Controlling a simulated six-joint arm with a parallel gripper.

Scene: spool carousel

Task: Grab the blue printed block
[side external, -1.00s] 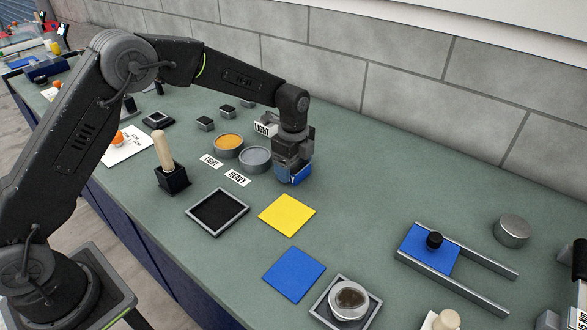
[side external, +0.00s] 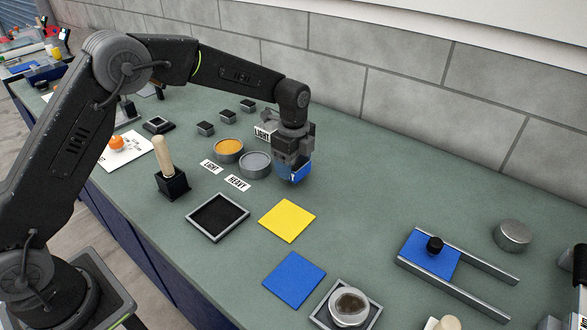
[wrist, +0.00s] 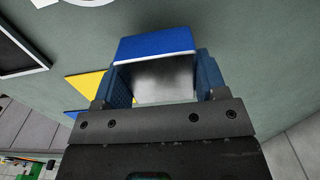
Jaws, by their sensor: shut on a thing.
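The blue printed block (side external: 297,172) is in my gripper (side external: 293,167), near the wall side of the green bench in the side external view. A bit of white print shows on its face. In the wrist view the block (wrist: 155,45) sits between the two blue finger pads of my gripper (wrist: 160,85), with its blue side and a grey face showing. The fingers are shut on it from both sides. I cannot tell for certain whether the block touches the bench.
Two round dishes, one orange-filled (side external: 228,146) and one grey (side external: 255,160), stand just left of my gripper, with LIGHT and HEAVY labels. A yellow square (side external: 287,220), a blue square (side external: 294,279) and a black tray (side external: 217,216) lie nearer. The bench to the right is clear up to a railed slider (side external: 430,262).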

